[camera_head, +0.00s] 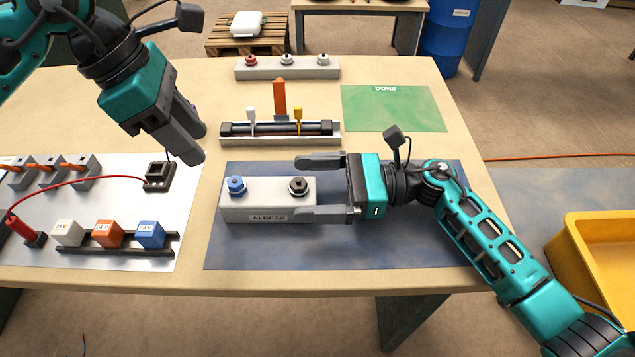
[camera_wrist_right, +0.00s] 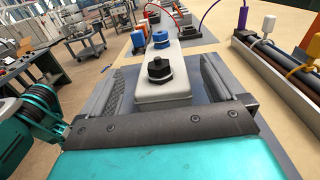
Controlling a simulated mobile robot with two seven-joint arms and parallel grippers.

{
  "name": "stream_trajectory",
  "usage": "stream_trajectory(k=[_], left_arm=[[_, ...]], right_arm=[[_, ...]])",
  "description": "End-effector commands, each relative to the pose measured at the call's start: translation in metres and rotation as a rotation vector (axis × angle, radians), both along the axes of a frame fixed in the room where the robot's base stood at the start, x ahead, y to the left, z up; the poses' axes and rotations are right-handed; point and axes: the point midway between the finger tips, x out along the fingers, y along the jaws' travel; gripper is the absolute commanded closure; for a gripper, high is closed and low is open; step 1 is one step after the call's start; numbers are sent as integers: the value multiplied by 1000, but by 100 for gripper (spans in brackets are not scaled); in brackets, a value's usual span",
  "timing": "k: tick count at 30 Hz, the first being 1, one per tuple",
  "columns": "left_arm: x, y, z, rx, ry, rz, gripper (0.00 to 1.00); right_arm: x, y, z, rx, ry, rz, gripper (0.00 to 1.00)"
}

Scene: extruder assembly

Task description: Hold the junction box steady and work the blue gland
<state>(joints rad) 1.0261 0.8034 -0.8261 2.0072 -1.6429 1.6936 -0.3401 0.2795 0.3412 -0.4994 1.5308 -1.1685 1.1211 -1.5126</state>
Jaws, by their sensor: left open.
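The grey junction box (camera_head: 275,203) lies on the dark blue mat (camera_head: 400,245). The blue gland (camera_head: 236,184) stands on its left end and a black gland (camera_head: 298,186) on its right end. In the right wrist view the black gland (camera_wrist_right: 160,69) is nearer and the blue gland (camera_wrist_right: 161,40) is behind it. My right gripper (camera_head: 322,188) is open at the box's right end, with one finger along each long side; gaps to the box show in the wrist view. My left gripper (camera_head: 200,143) is open and empty, above and left of the blue gland.
A rack with a fuse-like bar and upright tools (camera_head: 280,128) stands behind the box. A green "DONE" mat (camera_head: 395,108) is empty at the back right. A pale panel (camera_head: 110,205) with coloured blocks and a red cable lies at left. A yellow bin (camera_head: 600,250) stands at right.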

Motion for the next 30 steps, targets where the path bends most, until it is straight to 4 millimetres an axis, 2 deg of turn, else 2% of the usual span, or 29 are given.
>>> stream_trajectory(k=[2, 21, 23, 30], left_arm=[[0, 0, 0, 0, 0, 0, 57], [0, 0, 0, 0, 0, 0, 56], [0, 0, 0, 0, 0, 0, 53], [0, 0, 0, 0, 0, 4, 53]], right_arm=[[0, 0, 0, 0, 0, 0, 11], [0, -1, 0, 0, 0, 0, 71], [0, -1, 0, 0, 0, 0, 71], [0, -1, 0, 0, 0, 0, 71]])
